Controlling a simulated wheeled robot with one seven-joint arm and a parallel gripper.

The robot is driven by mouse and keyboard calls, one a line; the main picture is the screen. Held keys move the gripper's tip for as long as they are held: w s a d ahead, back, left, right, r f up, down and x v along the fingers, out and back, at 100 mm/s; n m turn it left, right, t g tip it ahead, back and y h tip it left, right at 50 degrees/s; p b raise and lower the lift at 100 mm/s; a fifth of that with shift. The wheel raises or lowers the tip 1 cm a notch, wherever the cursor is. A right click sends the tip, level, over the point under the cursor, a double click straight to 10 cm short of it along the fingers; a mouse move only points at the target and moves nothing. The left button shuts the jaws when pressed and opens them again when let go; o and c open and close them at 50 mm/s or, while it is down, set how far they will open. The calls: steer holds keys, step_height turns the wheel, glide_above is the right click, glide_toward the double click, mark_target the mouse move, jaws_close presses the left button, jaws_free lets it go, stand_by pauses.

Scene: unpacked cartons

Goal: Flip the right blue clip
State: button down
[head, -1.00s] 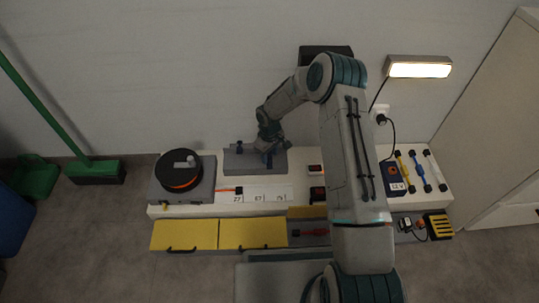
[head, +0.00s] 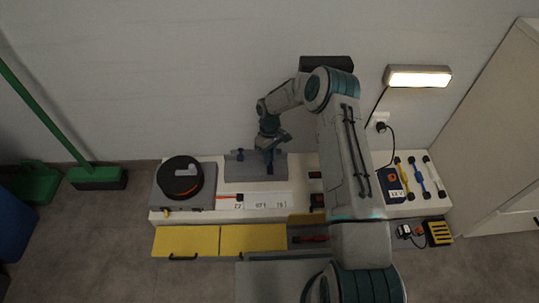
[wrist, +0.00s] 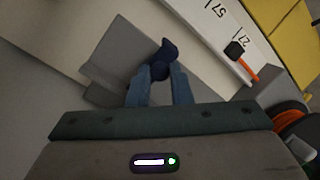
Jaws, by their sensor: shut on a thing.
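The right blue clip (head: 269,156) stands on a grey block (head: 240,170) at the back of the white bench. My gripper (head: 270,149) comes down over it from above. In the wrist view the dark blue clip (wrist: 162,58) sits between the two fingertips (wrist: 160,72), which are shut on it. The fingers partly hide its lower part, so its exact tilt is hard to tell. A second, left blue clip (head: 240,154) stands on the same block, apart from my gripper.
A black and orange reel (head: 180,178) stands left of the block. A white numbered strip (head: 262,201) and yellow lids (head: 187,241) lie in front. Yellow, blue and white tools (head: 422,177) lie at the right. The wall is close behind.

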steer(key=shift+w+d, duration=0.1)
steer(key=c, duration=1.3)
jaws_free()
steer(key=shift+r, duration=0.1)
steer(key=p+v, duration=0.3)
steer(key=v, duration=0.4)
steer(key=shift+r, duration=0.15)
steer(key=shift+w, duration=0.1)
